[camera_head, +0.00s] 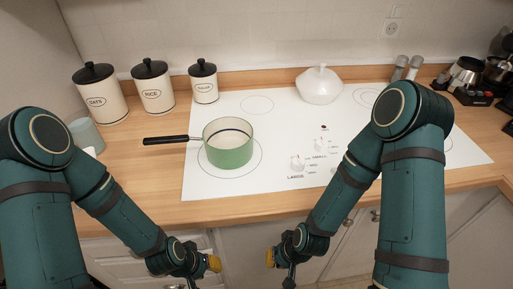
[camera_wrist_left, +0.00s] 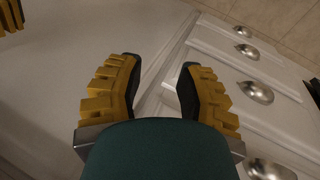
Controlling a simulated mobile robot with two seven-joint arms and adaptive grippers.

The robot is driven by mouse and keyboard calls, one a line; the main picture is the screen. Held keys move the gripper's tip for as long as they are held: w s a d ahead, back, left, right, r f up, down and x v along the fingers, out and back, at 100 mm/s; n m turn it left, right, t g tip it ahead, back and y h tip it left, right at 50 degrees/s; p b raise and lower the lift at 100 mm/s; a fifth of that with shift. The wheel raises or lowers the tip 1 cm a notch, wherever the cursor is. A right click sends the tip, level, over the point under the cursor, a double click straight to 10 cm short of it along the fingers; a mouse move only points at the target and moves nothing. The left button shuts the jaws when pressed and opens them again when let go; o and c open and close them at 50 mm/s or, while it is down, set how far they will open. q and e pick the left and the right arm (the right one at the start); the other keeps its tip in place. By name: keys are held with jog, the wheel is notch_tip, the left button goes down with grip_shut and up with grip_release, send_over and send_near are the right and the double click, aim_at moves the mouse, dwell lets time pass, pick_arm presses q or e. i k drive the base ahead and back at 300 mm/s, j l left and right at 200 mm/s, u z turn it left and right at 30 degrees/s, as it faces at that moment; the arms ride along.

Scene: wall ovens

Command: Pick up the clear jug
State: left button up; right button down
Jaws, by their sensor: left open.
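A pale, greyish, see-through vessel (camera_head: 87,134) stands on the counter at the left in the head view. It may be the clear jug; my left arm hides part of it, and its handle and spout cannot be made out. My left gripper (camera_wrist_left: 158,75) is open and empty in the left wrist view, its yellow fingers apart over white cabinet fronts. In the head view the left gripper (camera_head: 214,263) is low in front of the counter, well away from the vessel. My right gripper (camera_head: 270,258) is opposite it; its finger opening cannot be made out.
A green pot (camera_head: 229,155) sits on the white hob (camera_head: 260,183), its black handle pointing left. Three labelled canisters (camera_head: 153,94) stand at the back left. A white lidded pot (camera_head: 320,88) is at the back. A coffee machine (camera_head: 466,75) is at the right. White drawers (camera_wrist_left: 240,105) are below.

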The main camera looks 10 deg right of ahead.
aim_at(84, 130)
jog(key=k+j+u, duration=0.1)
jog(key=j+u, duration=0.15)
jog(key=j, duration=0.4)
jog(key=j+u, duration=0.25)
jog(key=j, duration=0.35)
jog(key=j+z, duration=0.15)
jog(key=z, duration=0.25)
jog(key=k, duration=0.05)
